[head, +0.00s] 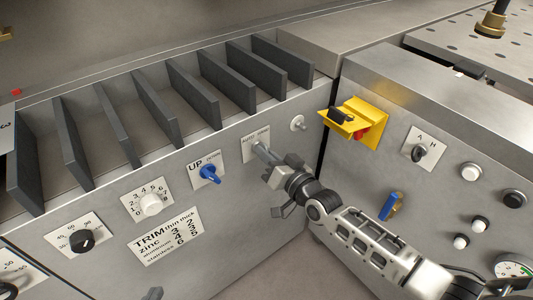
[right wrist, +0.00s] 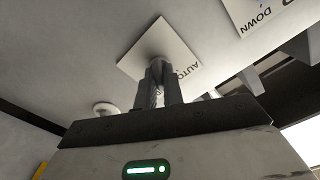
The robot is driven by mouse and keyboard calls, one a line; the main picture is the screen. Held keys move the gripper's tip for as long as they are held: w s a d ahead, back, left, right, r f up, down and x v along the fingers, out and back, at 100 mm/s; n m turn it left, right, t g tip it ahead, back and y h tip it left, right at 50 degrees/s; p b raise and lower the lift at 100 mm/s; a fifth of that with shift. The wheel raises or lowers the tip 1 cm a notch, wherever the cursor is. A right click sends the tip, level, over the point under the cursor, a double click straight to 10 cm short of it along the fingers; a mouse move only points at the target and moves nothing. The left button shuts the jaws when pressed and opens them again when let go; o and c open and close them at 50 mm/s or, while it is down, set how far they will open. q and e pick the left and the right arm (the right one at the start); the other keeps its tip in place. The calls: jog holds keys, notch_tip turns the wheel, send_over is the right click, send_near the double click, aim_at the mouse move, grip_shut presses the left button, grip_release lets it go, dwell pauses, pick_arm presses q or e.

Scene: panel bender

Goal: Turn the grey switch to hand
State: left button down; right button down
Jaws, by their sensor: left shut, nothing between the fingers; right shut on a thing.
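The grey switch sits on a white plate (head: 252,146) marked AUTO and HAND on the front panel; the plate also shows in the right wrist view (right wrist: 135,60). My right gripper (head: 263,153) is shut on the switch, its fingers (right wrist: 158,85) pointing at the panel. The fingers hide most of the switch, so I cannot tell which way it points.
A blue UP/DOWN switch (head: 209,173) is left of the plate, and a pale round knob (head: 298,123) is right of it. A yellow bracket (head: 355,120), an A/H switch (head: 420,151) and several buttons are on the right panel. Dark upright fins (head: 205,92) stand above.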

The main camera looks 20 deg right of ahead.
jog(key=shift+f, duration=0.1)
jog(key=c, duration=1.5)
grip_release()
jog(key=shift+s, duration=0.1)
jog(key=v, duration=1.6)
jog(key=shift+p, duration=0.4)
jog(key=shift+a, duration=0.1)
